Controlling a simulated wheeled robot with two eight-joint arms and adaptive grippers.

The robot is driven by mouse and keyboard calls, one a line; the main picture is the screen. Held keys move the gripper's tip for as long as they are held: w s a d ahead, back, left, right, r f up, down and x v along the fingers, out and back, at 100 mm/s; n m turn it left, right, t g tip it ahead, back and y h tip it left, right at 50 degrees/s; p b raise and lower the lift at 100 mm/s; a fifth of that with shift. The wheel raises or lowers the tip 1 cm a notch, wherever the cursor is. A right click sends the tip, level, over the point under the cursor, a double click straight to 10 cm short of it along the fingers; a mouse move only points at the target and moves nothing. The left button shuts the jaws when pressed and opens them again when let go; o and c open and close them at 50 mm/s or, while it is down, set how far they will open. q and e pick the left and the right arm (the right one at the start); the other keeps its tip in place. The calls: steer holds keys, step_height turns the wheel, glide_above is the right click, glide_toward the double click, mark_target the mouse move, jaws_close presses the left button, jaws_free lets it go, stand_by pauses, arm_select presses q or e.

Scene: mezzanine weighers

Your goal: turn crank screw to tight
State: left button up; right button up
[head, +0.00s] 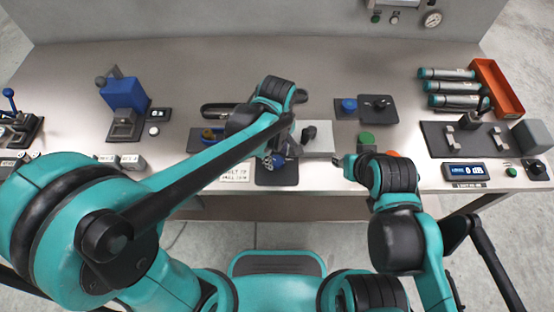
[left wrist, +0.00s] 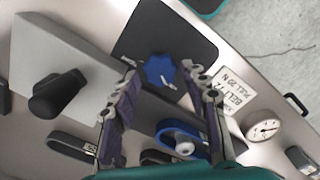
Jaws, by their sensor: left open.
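No part is clearly marked as the crank screw. A blue lobed knob (left wrist: 160,71) sits on a dark plate (left wrist: 192,30); in the head view the knob (head: 276,161) is partly hidden under my left gripper (head: 284,146). In the left wrist view my left gripper (left wrist: 160,80) is open, its fingers apart on either side of the knob's near edge. I cannot tell whether they touch it. A black handle (left wrist: 55,95) stands on a light grey block (left wrist: 82,62) beside it. My right gripper (head: 343,162) is near the table's front edge, right of that block.
Green (head: 366,138) and reddish buttons lie near my right gripper. A blue device (head: 124,93) stands left. An orange tray (head: 497,88) and teal cylinders (head: 452,87) are right.

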arm_select(q)
steer(key=shift+f, duration=0.75)
steer(key=c, duration=0.9)
